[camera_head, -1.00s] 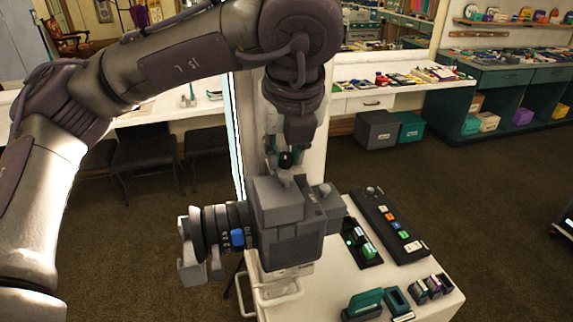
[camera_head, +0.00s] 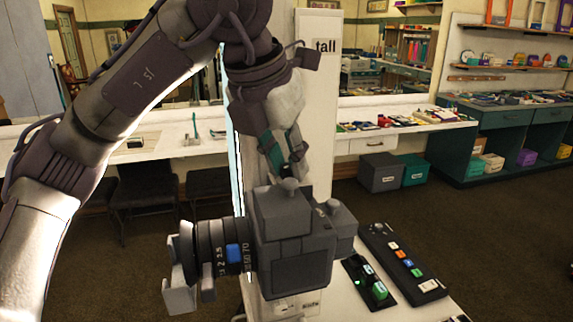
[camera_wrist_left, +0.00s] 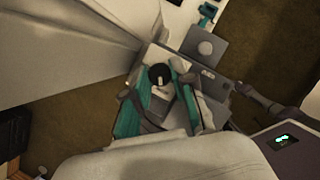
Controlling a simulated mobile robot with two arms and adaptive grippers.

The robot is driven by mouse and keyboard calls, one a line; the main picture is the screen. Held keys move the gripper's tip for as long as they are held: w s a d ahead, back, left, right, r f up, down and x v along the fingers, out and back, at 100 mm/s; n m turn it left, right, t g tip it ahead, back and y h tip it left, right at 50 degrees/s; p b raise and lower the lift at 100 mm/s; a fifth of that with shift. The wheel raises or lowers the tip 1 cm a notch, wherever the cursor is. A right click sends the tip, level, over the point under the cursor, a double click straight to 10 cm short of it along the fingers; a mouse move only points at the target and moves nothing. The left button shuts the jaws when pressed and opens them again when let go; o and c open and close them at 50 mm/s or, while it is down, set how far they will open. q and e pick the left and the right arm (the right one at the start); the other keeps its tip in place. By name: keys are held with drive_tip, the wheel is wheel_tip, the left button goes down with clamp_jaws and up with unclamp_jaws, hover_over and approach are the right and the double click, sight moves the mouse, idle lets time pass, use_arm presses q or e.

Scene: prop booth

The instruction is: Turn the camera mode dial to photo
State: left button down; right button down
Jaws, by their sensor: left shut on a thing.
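The grey camera (camera_head: 290,245) stands on a support beside the white column, its lens (camera_head: 220,248) with a blue tab pointing left. My left gripper (camera_head: 287,168) reaches down at a slant to the top of the camera. In the left wrist view its teal-padded fingers (camera_wrist_left: 160,105) close around a dark round knob with a pale mark, which looks like the mode dial (camera_wrist_left: 160,76). The dial's labels are too small to read, so its setting cannot be told. My right gripper is not in view.
A black panel with coloured buttons (camera_head: 403,262) and a smaller black panel with a green control (camera_head: 368,283) lie on the white table right of the camera. A tall white column (camera_head: 318,110) marked "tall" stands close behind my gripper. Open floor lies further right.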

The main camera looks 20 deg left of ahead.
use_arm(q)
drive_tip(key=shift+m, duration=0.4)
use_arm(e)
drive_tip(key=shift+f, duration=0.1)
use_arm(q)
drive_tip(key=c, duration=1)
unclamp_jaws()
drive_tip(key=shift+o, duration=0.2)
drive_tip(key=shift+w, duration=0.1)
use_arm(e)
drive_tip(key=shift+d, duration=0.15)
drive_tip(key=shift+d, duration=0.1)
use_arm(q)
drive_tip(key=shift+r, duration=0.1)
drive_tip(key=v, duration=1.2)
drive_tip(key=shift+a, duration=0.15)
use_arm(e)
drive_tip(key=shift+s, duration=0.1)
